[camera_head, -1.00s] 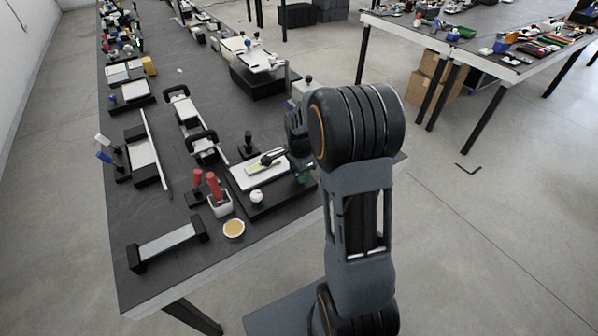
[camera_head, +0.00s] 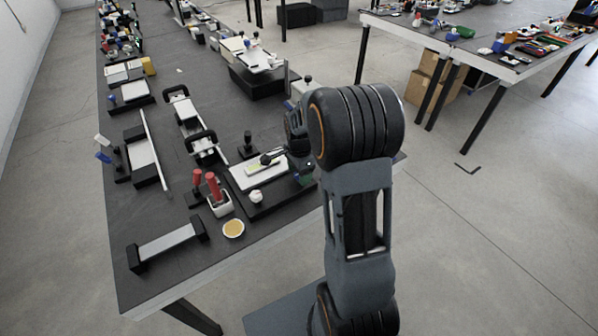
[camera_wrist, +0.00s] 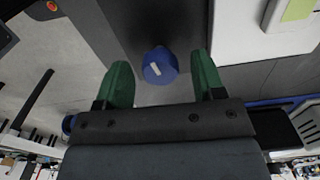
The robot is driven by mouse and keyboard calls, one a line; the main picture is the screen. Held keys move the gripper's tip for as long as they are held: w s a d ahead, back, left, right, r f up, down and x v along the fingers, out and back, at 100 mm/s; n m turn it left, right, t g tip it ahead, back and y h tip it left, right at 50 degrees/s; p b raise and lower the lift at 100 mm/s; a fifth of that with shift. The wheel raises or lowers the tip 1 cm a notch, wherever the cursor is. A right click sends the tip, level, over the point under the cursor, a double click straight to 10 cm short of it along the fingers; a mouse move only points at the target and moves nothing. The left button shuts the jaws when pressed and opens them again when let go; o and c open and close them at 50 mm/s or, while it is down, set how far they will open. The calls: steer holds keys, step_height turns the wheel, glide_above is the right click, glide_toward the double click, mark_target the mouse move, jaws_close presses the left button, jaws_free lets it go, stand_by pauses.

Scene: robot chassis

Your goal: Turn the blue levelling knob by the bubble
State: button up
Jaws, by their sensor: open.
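A blue round knob (camera_wrist: 160,66) with a white mark on its face shows in the wrist view, beside a dark block. My gripper (camera_wrist: 162,74) is open, with one green finger left of the knob and one right of it. Gaps show on both sides, so the fingers are apart from it. In the head view my arm hides most of the gripper (camera_head: 303,165) at the right end of a dark base (camera_head: 270,207). This base carries a white plate (camera_head: 240,178) with a yellow-green pad. I cannot make out the bubble for certain.
A white ball (camera_head: 256,196) sits on the base's front part. Red-handled tools (camera_head: 213,187) in a holder and a small tan dish (camera_head: 233,229) stand to its left. A black upright knob (camera_head: 248,142) stands behind the plate. The table's right edge is close to my arm.

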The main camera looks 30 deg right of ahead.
steer(key=shift+r, duration=0.1)
step_height(320, 180, up, 14)
steer(key=shift+f+p, duration=0.2)
steer(key=shift+p, duration=0.25)
stand_by(0.6)
steer(key=s+a+r+n+t+p, duration=0.1)
steer(key=s+a+n+p, duration=0.1)
steer(key=s+a+n, duration=0.3)
steer(key=s+a+r+n+t+p, duration=0.1)
steer(key=s+a+n, duration=0.4)
steer(key=s+n, duration=0.6)
steer(key=shift+s+r+n+t+p, duration=0.25)
steer(key=shift+r+n+t+p, duration=0.15)
steer(key=shift+r+n+t, duration=0.35)
steer(key=shift+f, duration=0.1)
steer(key=shift+c, duration=0.4)
stand_by(0.7)
